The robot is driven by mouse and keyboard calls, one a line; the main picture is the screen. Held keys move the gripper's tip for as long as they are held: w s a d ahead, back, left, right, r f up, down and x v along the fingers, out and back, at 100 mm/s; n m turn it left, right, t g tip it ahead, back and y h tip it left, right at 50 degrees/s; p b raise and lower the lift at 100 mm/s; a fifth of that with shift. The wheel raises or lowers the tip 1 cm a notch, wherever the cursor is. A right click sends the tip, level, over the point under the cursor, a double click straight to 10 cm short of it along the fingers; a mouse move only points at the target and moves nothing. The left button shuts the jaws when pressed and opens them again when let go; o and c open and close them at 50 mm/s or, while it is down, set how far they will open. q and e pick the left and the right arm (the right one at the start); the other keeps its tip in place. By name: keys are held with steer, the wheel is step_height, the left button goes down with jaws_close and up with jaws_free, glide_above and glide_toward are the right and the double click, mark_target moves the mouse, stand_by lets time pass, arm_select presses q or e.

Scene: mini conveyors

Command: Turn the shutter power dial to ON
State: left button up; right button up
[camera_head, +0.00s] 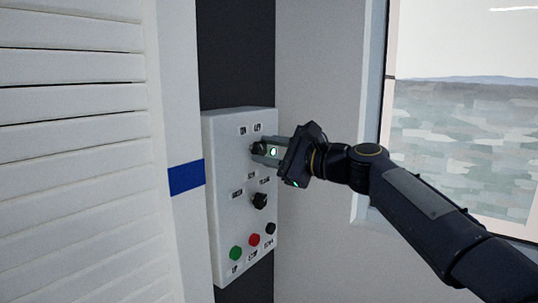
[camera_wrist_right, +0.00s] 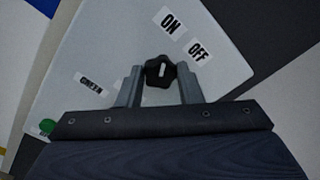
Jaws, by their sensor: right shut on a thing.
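The grey control panel (camera_head: 225,160) is fixed to the dark wall strip. The power dial (camera_head: 257,148), a black knob, is near its top under two small labels. My right gripper (camera_head: 264,150) reaches in from the right and is shut on this dial. In the right wrist view the dial (camera_wrist_right: 160,72) sits between the two grey fingers. The ON label (camera_wrist_right: 170,19) is above it, the OFF label (camera_wrist_right: 199,50) to its upper right. I cannot tell exactly which label the knob points to. My left gripper is not in view.
A second black dial (camera_head: 260,200) is lower on the panel. Below it are a green button (camera_head: 235,253), a red button (camera_head: 254,239) and a black button (camera_head: 270,228). The slatted white shutter (camera_head: 75,150) is at the left, a window (camera_head: 460,140) at the right.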

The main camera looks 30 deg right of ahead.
stand_by(0.4)
steer(key=o, duration=1)
steer(key=shift+c, duration=0.2)
steer(key=b+v, duration=0.1)
steer(key=v, duration=0.7)
steer(key=shift+b, duration=0.35)
steer(key=shift+w+a, duration=0.1)
steer(key=s+a+f+n+g+h, duration=0.1)
steer(key=s+a+f+n+g, duration=0.2)
steer(key=f, duration=0.9)
steer(key=s+a+f+n+g+h, duration=0.1)
steer(key=s+a+f+n+g, duration=0.3)
steer(key=s+a+f+n, duration=0.3)
steer(key=s+a+f+n+g+h, duration=0.1)
steer(key=s+a+f+n+g, duration=0.3)
steer(key=s+f+n, duration=0.6)
step_height(320, 180, down, 9)
steer(key=shift+s+a+f, duration=0.15)
steer(key=shift+a+f, duration=0.05)
steer(key=shift+a, duration=0.25)
